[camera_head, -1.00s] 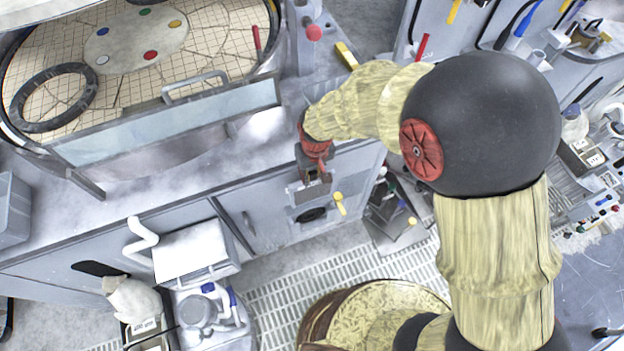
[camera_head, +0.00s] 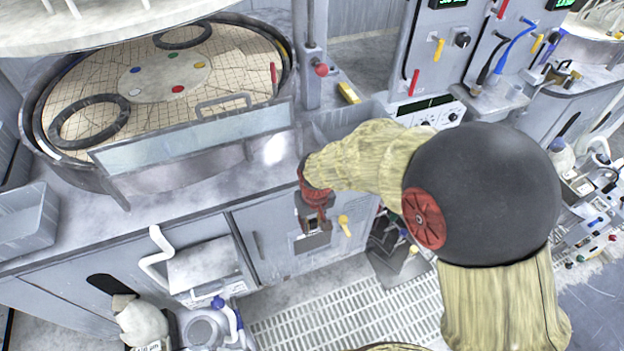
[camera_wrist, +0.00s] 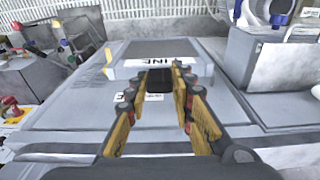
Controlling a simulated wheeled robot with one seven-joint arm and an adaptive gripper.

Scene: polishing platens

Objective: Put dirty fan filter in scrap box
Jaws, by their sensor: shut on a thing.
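My gripper (camera_head: 317,212) is low in front of the grey cabinet door (camera_head: 275,245) below the round polishing platen. In the wrist view my gripper (camera_wrist: 160,78) has its yellow-edged fingers closed on a small dark piece (camera_wrist: 157,82), which looks like part of the fan filter. It is at a raised grey panel (camera_wrist: 128,72) with a white label; most of the filter is hidden, so I cannot tell whether it is clear of the panel. No box can be read as the scrap box; an open grey bin (camera_head: 25,222) stands at the far left.
A yellow handle (camera_head: 345,226) sticks out right of my gripper. A dark open container (camera_head: 392,255) with tools stands on the floor grating (camera_head: 320,305). A white box-shaped unit (camera_head: 205,265) and bottles are left of the grating. The platen (camera_head: 170,85) is above.

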